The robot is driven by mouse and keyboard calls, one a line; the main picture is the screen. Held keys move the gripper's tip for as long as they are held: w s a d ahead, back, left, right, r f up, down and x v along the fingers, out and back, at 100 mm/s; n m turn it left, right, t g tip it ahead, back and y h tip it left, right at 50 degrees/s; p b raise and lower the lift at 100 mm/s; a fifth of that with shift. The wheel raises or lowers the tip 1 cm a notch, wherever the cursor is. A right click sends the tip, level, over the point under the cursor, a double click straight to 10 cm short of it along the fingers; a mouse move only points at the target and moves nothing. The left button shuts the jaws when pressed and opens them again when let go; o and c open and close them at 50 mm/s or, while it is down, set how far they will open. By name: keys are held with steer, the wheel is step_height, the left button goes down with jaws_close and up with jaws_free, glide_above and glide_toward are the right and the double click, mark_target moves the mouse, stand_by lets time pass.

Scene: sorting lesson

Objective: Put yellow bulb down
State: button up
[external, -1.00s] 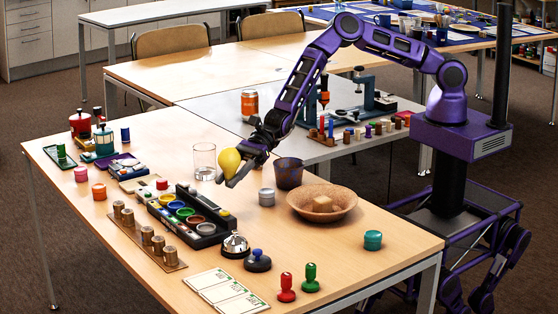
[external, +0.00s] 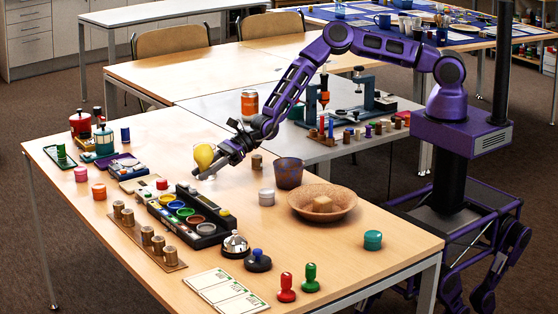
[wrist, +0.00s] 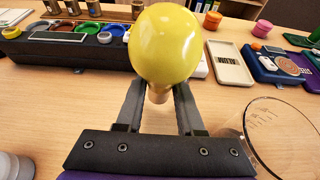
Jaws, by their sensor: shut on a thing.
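The yellow bulb (external: 204,156) is held between the fingertips of my gripper (external: 222,160), above the wooden table (external: 265,238). In the wrist view the bulb (wrist: 166,45) has its round yellow part up and its tan base (wrist: 160,93) between the two dark fingers of my gripper (wrist: 158,98). The jaws are shut on that base. In the external view the bulb overlaps the clear glass, so the glass is partly hidden.
The clear glass (wrist: 290,140) stands close at the right in the wrist view. A black tray with several coloured paint cups (external: 160,217) lies nearby. A purple cup (external: 289,174) and a wide brown bowl (external: 308,212) stand to the right.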

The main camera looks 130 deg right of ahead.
mark_target(205, 192)
steer(key=shift+f, duration=1.8)
steer(key=shift+f, duration=0.1)
steer(key=shift+f+b, duration=0.15)
steer(key=shift+b, duration=0.2)
steer(key=o, duration=1)
steer(key=shift+r, duration=0.2)
steer(key=shift+s+r, duration=0.15)
steer(key=p+v, duration=0.2)
steer(key=v, duration=0.9)
steer(key=shift+s+r, duration=0.15)
steer(key=shift+s, duration=0.15)
